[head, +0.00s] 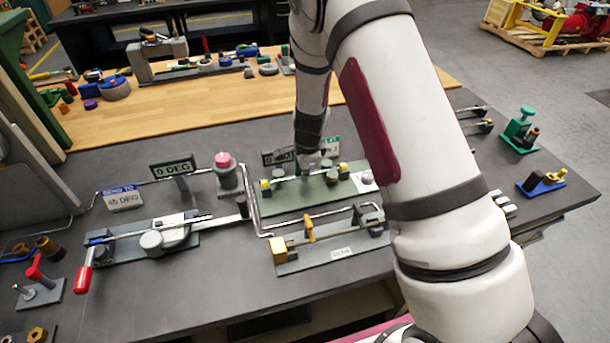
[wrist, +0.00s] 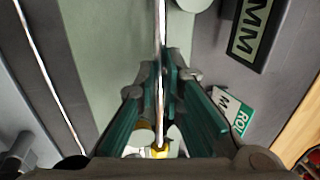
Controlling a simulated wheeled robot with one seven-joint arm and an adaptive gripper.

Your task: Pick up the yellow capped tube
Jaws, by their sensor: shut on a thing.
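The yellow capped tube (head: 285,179) is a thin metal tube with yellow ends, seen at the green plate (head: 275,208) in the middle of the bench. In the wrist view the tube (wrist: 160,32) runs lengthwise between my fingers, with a yellow cap (wrist: 159,152) near the palm. My gripper (head: 308,172) points down over the middle of the tube, and in the wrist view its fingertips (wrist: 161,76) are closed on it. I cannot tell whether the tube is clear of its supports. My arm hides part of the bench to the right.
A second fixture with yellow parts (head: 310,228) stands just in front. A bent metal tube (head: 252,205) and a pink-topped post (head: 224,165) stand left. A bender with a red handle (head: 84,278) is further left. Small signs (head: 173,168) stand behind.

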